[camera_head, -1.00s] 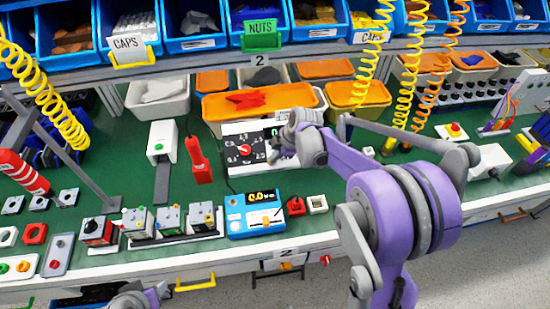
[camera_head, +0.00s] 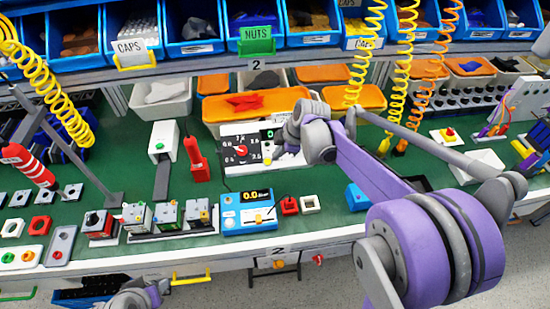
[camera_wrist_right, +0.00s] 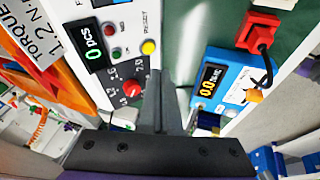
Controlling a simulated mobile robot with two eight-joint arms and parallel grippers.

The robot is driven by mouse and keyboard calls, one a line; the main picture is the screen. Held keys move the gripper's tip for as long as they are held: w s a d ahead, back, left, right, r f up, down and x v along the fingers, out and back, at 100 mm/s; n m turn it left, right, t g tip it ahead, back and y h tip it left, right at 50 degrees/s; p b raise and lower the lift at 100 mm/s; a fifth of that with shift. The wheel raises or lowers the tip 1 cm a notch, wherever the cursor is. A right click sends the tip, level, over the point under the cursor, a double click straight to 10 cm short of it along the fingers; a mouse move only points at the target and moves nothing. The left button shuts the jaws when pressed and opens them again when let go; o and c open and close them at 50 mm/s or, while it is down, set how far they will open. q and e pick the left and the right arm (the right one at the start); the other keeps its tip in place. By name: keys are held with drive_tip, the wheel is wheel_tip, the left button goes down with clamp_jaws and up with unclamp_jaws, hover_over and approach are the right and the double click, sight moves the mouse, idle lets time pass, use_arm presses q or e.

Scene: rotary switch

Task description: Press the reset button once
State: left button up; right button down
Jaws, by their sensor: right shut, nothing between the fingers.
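The yellow reset button (camera_wrist_right: 148,46), labelled RESET, sits on a white panel (camera_wrist_right: 135,12) beside a green-lit counter display (camera_wrist_right: 92,45). A red dial knob (camera_wrist_right: 132,89) is next to it. In the head view, the panel's red knob (camera_head: 240,150) shows left of my right gripper's wrist. A small yellow spot (camera_head: 267,161), which looks like the button, shows there too. My right gripper (camera_wrist_right: 160,78) is shut and empty. Its fingertips appear just below the button in the right wrist view; I cannot tell whether they touch anything. Only part of my left arm shows at the bottom; its gripper fingers are not visible.
A blue meter box (camera_head: 248,212) with a yellow knob stands in front of the panel, beside a red block (camera_head: 289,206). Yellow coiled hoses (camera_head: 402,65) hang to the right. Bins line the back.

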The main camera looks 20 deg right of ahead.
drive_tip(key=v, duration=0.4)
drive_tip(key=shift+w+r, duration=0.1)
drive_tip(key=shift+r, duration=0.35)
idle(0.4)
